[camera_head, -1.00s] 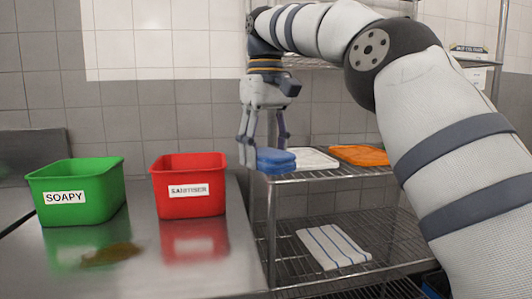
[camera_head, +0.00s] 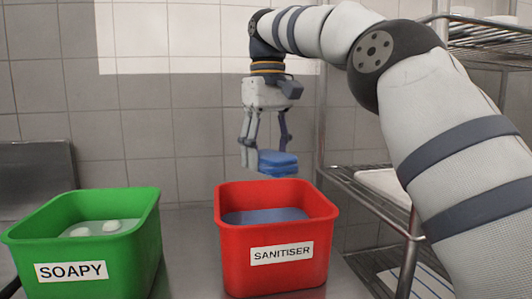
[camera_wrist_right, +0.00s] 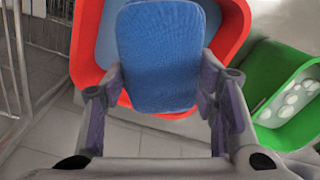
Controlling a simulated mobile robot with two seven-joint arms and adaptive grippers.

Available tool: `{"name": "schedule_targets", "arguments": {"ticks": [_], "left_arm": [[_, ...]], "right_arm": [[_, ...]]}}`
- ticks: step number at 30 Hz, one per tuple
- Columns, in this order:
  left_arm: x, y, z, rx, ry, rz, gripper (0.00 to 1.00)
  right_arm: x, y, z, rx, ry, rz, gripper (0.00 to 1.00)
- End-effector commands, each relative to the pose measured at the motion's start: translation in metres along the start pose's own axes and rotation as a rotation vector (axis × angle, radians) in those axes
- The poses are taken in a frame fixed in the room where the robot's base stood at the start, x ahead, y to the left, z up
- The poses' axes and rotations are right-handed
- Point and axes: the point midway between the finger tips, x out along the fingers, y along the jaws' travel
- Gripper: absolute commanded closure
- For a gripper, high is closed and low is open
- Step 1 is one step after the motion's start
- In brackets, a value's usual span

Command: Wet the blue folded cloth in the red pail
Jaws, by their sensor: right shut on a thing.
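The blue folded cloth (camera_head: 279,163) is held by my right gripper (camera_head: 262,150), up in the air above the far side of the red pail. In the right wrist view the cloth (camera_wrist_right: 162,55) sits between the fingers of the right gripper (camera_wrist_right: 160,92) and covers part of the red pail's opening. The red pail (camera_head: 262,262) is labelled SANITISER and stands on the metal counter with blue-grey liquid (camera_head: 264,216) inside. Its rim also shows in the wrist view (camera_wrist_right: 84,45). My left gripper is not in view.
A green pail (camera_head: 130,250) labelled SOAPY stands to the left, with liquid and pale lumps (camera_head: 112,226) in it. A wire shelf rack (camera_head: 412,240) stands to the right. A tiled wall (camera_head: 150,130) is behind.

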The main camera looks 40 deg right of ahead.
Motion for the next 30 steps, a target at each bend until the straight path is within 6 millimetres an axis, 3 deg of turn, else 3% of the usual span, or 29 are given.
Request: {"name": "schedule_targets", "arguments": {"ticks": [5, 15, 30], "left_arm": [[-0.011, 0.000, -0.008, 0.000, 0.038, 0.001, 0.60], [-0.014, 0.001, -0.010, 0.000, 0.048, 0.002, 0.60], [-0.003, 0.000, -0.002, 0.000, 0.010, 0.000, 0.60]], "right_arm": [[0.028, 0.000, 0.004, -0.002, 0.000, -0.004, 0.69], [0.125, -0.001, 0.002, -0.001, -0.008, -0.002, 0.69], [0.186, -0.001, 0.001, -0.001, -0.007, -0.001, 0.69]]}}
